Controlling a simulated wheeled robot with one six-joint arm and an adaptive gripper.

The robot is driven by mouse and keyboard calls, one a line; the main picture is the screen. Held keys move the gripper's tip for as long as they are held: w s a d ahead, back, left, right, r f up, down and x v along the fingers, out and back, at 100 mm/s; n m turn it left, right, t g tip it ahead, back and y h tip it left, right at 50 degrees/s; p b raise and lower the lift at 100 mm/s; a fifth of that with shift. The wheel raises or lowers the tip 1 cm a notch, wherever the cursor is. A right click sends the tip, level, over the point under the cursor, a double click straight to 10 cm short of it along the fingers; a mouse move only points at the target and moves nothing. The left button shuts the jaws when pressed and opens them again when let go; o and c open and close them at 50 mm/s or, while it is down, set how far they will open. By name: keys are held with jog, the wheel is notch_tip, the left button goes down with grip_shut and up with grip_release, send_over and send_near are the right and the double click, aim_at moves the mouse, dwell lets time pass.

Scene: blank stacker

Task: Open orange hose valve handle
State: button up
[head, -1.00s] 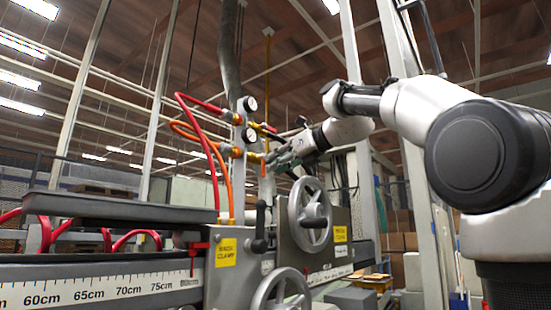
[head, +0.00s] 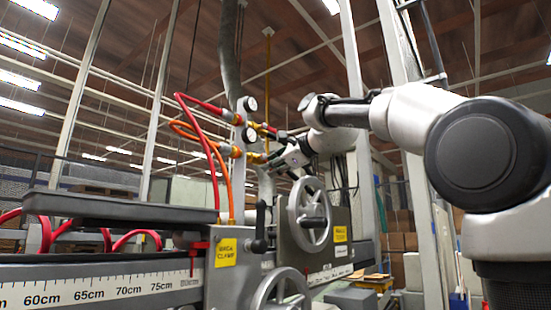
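The orange hose (head: 226,180) curves down from a brass valve fitting (head: 252,157) on the grey post. The valve's handle is not clear now; my gripper is close to where it was. My gripper (head: 276,158) is just right of the brass fitting, its fingers pointing left toward it. The fingers are small and dark, so I cannot tell whether they are open or shut, or touch the handle.
A red hose (head: 188,98) runs to an upper brass valve (head: 249,135) just above.

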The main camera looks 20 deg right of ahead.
jog(key=s+d+r+n+t, duration=0.2)
jog(key=s+d+n, duration=0.1)
jog(key=s+n, duration=0.4)
jog(key=shift+s+d+n, duration=0.3)
jog(key=shift+s+d, duration=0.1)
jog(key=shift+s, duration=0.1)
dwell(0.6)
dwell(0.5)
